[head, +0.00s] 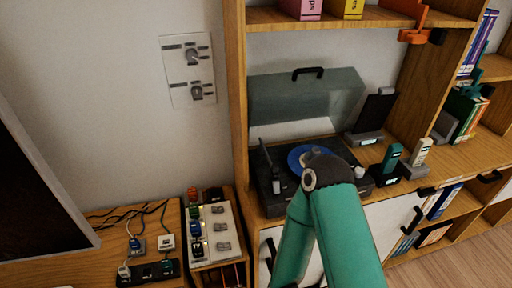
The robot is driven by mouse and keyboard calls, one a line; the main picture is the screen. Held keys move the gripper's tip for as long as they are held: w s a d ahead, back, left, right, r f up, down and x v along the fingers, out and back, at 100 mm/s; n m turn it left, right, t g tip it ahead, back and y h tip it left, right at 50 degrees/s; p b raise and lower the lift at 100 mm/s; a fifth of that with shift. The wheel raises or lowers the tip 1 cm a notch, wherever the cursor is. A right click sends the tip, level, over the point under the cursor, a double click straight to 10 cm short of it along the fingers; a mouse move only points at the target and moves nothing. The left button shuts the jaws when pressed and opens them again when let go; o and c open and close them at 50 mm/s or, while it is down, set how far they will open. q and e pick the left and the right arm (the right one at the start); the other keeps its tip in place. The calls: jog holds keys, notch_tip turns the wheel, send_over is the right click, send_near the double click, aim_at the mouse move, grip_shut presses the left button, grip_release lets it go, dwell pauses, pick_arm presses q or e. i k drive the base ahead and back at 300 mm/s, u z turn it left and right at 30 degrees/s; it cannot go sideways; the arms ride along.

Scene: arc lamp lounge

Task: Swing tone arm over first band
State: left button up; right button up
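A dark record player (264,190) stands on the wooden shelf with its grey-green lid (305,97) raised behind it. A blue record (297,157) lies on it, partly covered by my teal arm. A thin dark rod, which looks like the tone arm (266,155), stands at the left side of the deck. I cannot make out the record's bands or whether the rod is over the record. My teal arm's joint is in front of the deck's middle. Neither of my grippers shows.
A dark tablet on a stand (374,112) and two handsets in cradles (392,158) stand right of the player. A box with switches (215,230) and a power strip (148,272) are at lower left. A shelf upright (237,100) borders the player's left.

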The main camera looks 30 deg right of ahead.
aim_at(274, 167)
jog(key=z, duration=1.7)
jog(key=i, duration=0.1)
jog(key=u, duration=2.7)
jog(key=k, duration=1.3)
jog(key=z, duration=1.05)
jog(key=i, duration=1)
jog(key=u, duration=0.1)
